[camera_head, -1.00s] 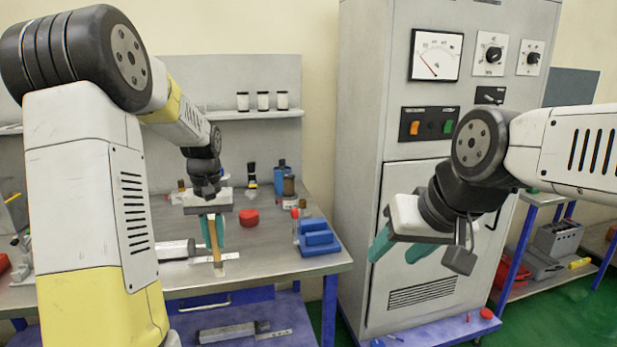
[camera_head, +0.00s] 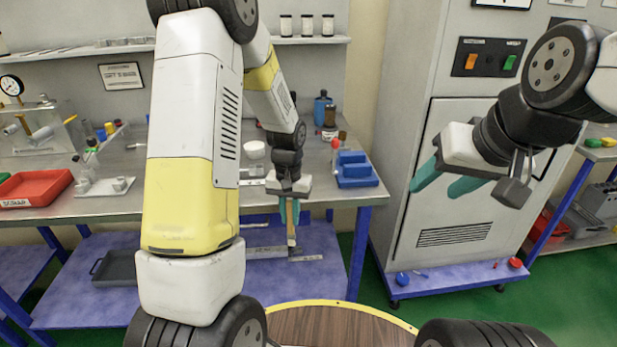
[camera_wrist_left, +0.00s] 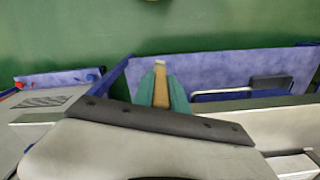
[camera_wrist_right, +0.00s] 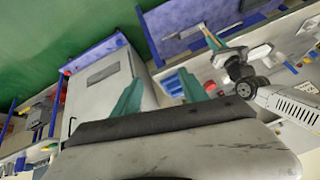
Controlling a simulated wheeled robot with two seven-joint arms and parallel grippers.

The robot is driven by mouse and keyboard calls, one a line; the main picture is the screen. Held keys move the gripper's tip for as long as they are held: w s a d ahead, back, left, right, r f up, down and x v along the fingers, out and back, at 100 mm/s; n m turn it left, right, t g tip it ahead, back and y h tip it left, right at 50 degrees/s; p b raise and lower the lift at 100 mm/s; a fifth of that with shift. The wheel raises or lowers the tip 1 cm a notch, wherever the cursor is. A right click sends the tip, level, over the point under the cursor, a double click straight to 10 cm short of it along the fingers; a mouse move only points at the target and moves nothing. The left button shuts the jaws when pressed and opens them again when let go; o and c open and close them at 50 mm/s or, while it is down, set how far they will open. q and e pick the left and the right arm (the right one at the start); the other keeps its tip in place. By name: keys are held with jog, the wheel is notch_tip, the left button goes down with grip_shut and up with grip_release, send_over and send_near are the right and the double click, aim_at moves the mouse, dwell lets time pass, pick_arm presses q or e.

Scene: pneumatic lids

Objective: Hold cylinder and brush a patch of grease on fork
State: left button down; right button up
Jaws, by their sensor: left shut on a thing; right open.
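My left gripper (camera_head: 289,212) is shut on a brush (camera_head: 291,236) with a tan handle, pointing down in front of the bench's front edge in the head view. In the left wrist view the brush (camera_wrist_left: 160,88) stands between the teal fingers with its pale tip outward. A grey cylinder (camera_head: 250,182) on the bench is mostly hidden behind my left arm; its fork cannot be made out. Another cylinder-like part (camera_head: 266,252) lies on the blue lower shelf. My right gripper (camera_head: 436,187) is open and empty in front of the grey cabinet, apart from the cylinder.
A blue block holder (camera_head: 355,172) stands at the bench's right end, with bottles (camera_head: 322,108) behind it. A red tray (camera_head: 34,188) is at the left. The control cabinet (camera_head: 460,170) stands right of the bench. A round wooden top (camera_head: 340,327) is at the bottom.

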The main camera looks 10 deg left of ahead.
jog(key=shift+c, duration=0.9)
jog(key=shift+w+d+f, duration=0.1)
jog(key=shift+w, duration=0.15)
jog(key=shift+c, duration=0.5)
jog(key=w+d+f+n+t, duration=0.1)
jog(key=w+f, duration=0.2)
jog(key=w, duration=0.3)
jog(key=w+d+f+n+t+h, duration=0.1)
jog(key=w+d+f+n, duration=0.1)
jog(key=w, duration=0.4)
jog(key=w+d+f+n+t, duration=0.1)
jog(key=w+f, duration=0.2)
jog(key=w, duration=0.2)
jog(key=w+a+f+n+t+y, duration=0.1)
jog(key=w+a+f+n+y, duration=0.3)
jog(key=f, duration=0.3)
jog(key=s+a+f+n+y, duration=0.2)
jog(key=s+a+f+y, duration=0.35)
jog(key=a+y, duration=0.4)
pick_arm(q)
jog(key=w+d+r+m, duration=0.4)
jog(key=d+r+m, duration=0.3)
jog(key=d+r, duration=0.3)
jog(key=shift+w+d+r, duration=0.15)
jog(key=shift+d+r, duration=0.05)
jog(key=shift+r, duration=0.15)
pick_arm(e)
jog(key=x, duration=1.2)
jog(key=shift+w+t, duration=0.4)
